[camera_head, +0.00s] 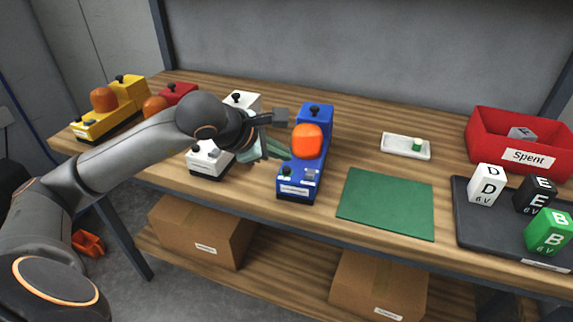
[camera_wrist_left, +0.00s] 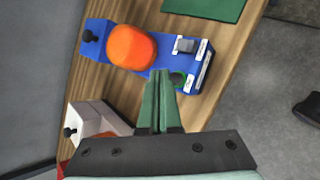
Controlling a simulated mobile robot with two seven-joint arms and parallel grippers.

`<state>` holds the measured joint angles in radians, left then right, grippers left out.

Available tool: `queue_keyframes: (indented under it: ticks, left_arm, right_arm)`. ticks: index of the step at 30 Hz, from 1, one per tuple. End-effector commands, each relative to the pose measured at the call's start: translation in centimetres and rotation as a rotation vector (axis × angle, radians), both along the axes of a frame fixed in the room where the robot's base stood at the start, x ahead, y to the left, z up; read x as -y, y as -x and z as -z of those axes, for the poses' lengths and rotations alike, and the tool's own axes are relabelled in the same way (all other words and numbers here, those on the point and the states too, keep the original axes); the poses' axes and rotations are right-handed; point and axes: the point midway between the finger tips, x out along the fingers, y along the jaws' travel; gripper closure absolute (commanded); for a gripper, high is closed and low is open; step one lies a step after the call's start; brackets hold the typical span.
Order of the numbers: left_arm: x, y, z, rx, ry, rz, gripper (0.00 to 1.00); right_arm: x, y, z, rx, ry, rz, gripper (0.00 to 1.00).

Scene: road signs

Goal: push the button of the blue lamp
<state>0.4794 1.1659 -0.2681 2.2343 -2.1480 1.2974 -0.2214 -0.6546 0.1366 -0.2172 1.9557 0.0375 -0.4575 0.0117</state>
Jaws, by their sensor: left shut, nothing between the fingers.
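My left gripper (camera_head: 287,155) is shut and empty, at the left side of the lamp near the button. It also shows in the left wrist view (camera_wrist_left: 161,76). I cannot tell whether the fingertips touch the lamp. My right gripper is out of view.
A white lamp (camera_head: 208,160) stands just left, partly behind my arm. Yellow (camera_head: 125,95) and red (camera_head: 178,92) lamps stand further left. Right are a green mat (camera_head: 387,203), white tray (camera_head: 405,148), red "Spent" bin (camera_head: 500,155) and dark tray (camera_head: 475,230) with lettered blocks.

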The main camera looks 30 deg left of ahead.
Motion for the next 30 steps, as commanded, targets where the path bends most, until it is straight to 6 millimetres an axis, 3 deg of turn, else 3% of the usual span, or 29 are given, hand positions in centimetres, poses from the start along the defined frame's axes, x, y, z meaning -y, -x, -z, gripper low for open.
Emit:
queue_keyframes:
  ticks: [14,30]
  left_arm:
    - [0.0,0.0,-5.1,0.002,-0.001,-0.001,1.0]
    - [0.0,0.0,-5.2,0.0,0.0,0.0,1.0]
  right_arm:
    - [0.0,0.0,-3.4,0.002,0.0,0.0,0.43]
    - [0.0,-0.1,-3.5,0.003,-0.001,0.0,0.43]
